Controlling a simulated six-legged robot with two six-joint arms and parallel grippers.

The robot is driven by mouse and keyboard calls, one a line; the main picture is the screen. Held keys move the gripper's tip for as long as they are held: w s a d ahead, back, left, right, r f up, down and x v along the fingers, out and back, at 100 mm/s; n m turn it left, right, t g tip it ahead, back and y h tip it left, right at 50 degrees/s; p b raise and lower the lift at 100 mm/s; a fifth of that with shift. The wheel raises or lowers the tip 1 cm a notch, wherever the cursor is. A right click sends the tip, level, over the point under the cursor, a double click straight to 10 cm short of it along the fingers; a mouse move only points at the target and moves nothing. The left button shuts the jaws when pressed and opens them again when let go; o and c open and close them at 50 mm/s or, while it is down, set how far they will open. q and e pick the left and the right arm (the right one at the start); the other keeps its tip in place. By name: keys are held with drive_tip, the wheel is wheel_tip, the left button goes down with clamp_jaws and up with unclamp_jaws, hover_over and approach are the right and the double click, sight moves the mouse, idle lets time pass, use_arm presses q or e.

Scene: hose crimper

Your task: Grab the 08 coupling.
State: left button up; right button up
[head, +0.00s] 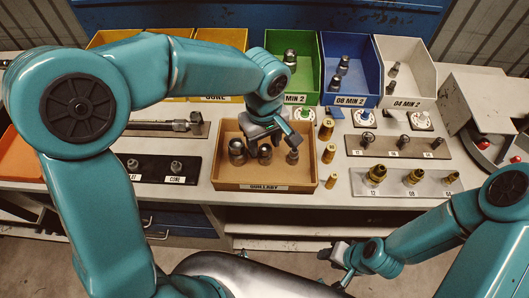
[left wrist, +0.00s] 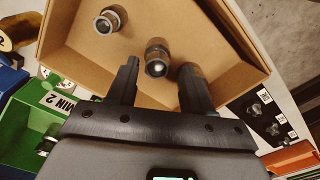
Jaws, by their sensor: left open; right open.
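Three metal couplings stand in the open cardboard box: a left one (head: 237,150), a middle one (head: 265,154) and a right one (head: 292,157). No size mark is readable on them, so I cannot tell which is 08. My left gripper (head: 273,139) is open above the box. In the left wrist view its fingers (left wrist: 158,76) point at the middle coupling (left wrist: 157,57), which shows between the tips; I cannot tell whether they touch. The blue bin (head: 350,99) labelled 08 MIN 2 holds dark metal couplings (head: 341,68). My right gripper (head: 336,263) is open and empty below the bench front.
The cardboard box (head: 225,172) has low walls around the couplings. A green bin (head: 300,48) and a white 04 bin (head: 408,85) flank the blue one. Brass fittings (head: 377,173) stand on a grey plate at right. A white machine (head: 475,105) stands at far right.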

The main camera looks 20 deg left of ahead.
sight(265, 146)
use_arm(q)
drive_tip(key=f, duration=0.4)
drive_tip(key=shift+w+f+p, duration=0.2)
drive_tip(key=shift+w+p, duration=0.1)
drive_tip(key=shift+s+f, duration=0.15)
drive_tip(key=shift+f, duration=0.15)
drive_tip(key=c, duration=0.9)
